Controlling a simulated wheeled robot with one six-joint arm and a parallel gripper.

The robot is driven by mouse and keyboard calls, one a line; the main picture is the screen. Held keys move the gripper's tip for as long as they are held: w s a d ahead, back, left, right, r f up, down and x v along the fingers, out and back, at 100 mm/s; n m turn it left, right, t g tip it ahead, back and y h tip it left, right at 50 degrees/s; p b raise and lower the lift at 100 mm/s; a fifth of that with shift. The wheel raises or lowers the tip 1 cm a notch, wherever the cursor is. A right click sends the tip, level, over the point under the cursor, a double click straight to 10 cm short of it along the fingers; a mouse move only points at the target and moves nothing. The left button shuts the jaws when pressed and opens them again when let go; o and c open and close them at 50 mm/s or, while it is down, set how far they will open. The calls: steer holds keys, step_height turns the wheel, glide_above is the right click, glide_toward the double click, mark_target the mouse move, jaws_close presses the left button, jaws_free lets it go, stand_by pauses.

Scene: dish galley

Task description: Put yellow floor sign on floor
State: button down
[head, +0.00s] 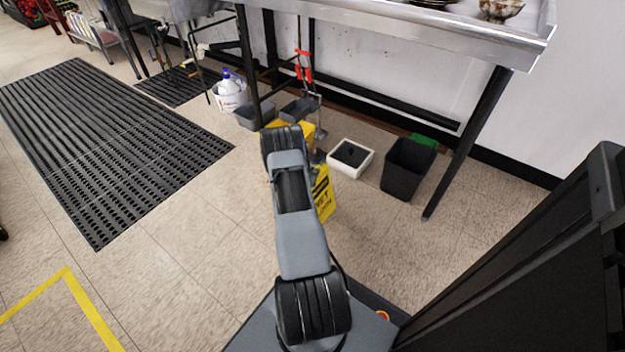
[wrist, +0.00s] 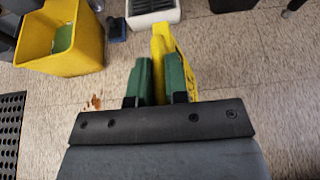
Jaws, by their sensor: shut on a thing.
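The yellow floor sign (head: 322,193) with black lettering is partly hidden behind my arm in the head view. In the wrist view the sign (wrist: 165,45) stands out beyond my green fingers, its yellow edge between them. My gripper (wrist: 160,80) is shut on the sign. The fingers themselves are hidden by my arm in the head view. The tiled floor (head: 180,240) lies below the sign. I cannot tell whether the sign's lower edge touches the floor.
A yellow bucket (wrist: 70,40) stands left of the sign. A white box (head: 350,158) and a black bin (head: 407,168) stand under the steel counter (head: 400,30). A black mat (head: 100,140) lies at left. Floor in front of it is clear.

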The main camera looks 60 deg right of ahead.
steer(key=shift+d+f+b, duration=0.15)
steer(key=shift+f+b, duration=0.8)
steer(key=shift+f, duration=0.7)
steer(key=shift+f, duration=0.15)
steer(key=c, duration=1.1)
jaws_free()
